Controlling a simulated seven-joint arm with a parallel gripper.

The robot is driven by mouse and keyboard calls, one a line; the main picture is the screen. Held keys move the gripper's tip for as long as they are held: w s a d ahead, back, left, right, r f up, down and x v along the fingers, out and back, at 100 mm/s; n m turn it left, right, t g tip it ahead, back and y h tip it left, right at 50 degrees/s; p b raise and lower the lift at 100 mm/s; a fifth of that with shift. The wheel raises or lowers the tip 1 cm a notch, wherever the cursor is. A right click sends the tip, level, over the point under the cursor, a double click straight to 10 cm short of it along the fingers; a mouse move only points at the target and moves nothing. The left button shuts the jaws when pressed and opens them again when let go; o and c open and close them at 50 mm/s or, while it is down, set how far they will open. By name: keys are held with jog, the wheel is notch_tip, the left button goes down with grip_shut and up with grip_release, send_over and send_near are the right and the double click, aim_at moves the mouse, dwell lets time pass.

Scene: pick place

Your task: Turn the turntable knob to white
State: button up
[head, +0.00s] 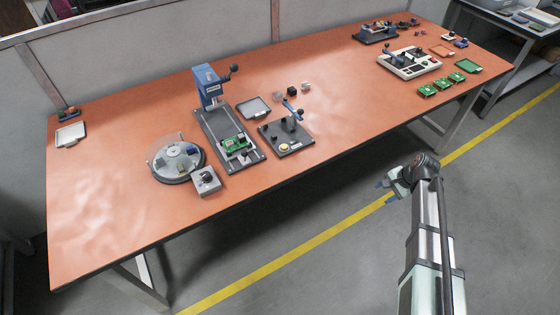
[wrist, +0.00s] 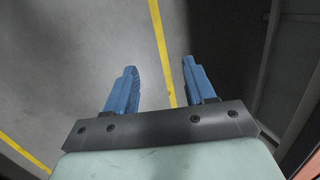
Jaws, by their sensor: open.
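The turntable (head: 168,168) is a round grey disc with a clear cover at its back, on the left half of the orange table. Several small blocks sit on it. A grey box with a dark knob (head: 206,176) stands at its front right; the knob's setting is too small to read. My gripper (head: 386,183) is off the table's front edge at the right, far from the knob. In the wrist view my gripper (wrist: 160,88) has its two blue fingers wide apart, with nothing between them and the floor beneath.
A blue press (head: 212,92) with a green board stands right of the turntable. A lever fixture (head: 287,134), a grey tray (head: 253,108) and small blocks are beside it. The table's left front is clear.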

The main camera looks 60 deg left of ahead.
jog(key=shift+n+y, duration=0.4)
jog(key=shift+y, duration=0.4)
jog(key=s+a+r, duration=0.2)
jog(key=a+r, duration=0.3)
jog(key=a, duration=0.1)
jog(key=s+a+r, duration=0.2)
jog(key=a+r, duration=0.3)
jog(key=a, duration=0.1)
jog(key=s+a+r, duration=0.2)
jog(key=a+r, duration=0.3)
jog(key=a, duration=0.1)
jog(key=shift+a, duration=0.15)
jog(key=s+a+r+n+h, duration=0.1)
jog(key=s+a+r, duration=0.15)
jog(key=s, duration=0.45)
jog(key=s+a+r+n+h, duration=0.1)
jog(key=s+a, duration=0.3)
jog(key=s, duration=0.3)
jog(key=n+t+h, duration=0.1)
jog(key=n+h, duration=0.2)
jog(key=n, duration=0.1)
send_near(206, 174)
jog(key=f, duration=0.9)
jog(key=shift+s+a+f, duration=0.15)
jog(key=shift+s, duration=0.05)
jog(key=shift+c, duration=0.4)
grip_shut()
